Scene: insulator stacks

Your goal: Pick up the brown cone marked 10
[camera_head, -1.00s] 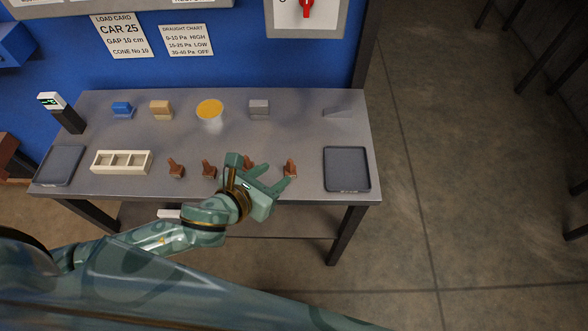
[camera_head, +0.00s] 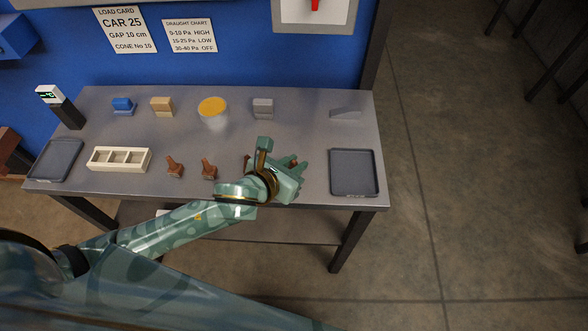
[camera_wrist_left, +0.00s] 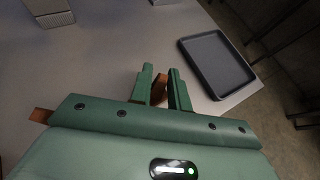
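Several small brown cones stand in a row along the front of the bench. The left one (camera_head: 175,168) and the one beside it (camera_head: 209,170) show clearly; another (camera_head: 247,162) is mostly behind my left arm. My left gripper (camera_head: 297,163) is at the right end of the row. In the left wrist view its fingers are close together with a brown cone (camera_wrist_left: 158,89) between them, seemingly gripped. Part of another brown cone (camera_wrist_left: 41,115) shows past the gripper's left edge. No number is readable on any cone. My right gripper is not in view.
A dark tray (camera_head: 354,173) lies right of my gripper, another (camera_head: 54,160) at the far left. A cream slotted block (camera_head: 119,159) is at the front left. A yellow-topped cup (camera_head: 213,113) and small blocks stand behind. The bench middle is clear.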

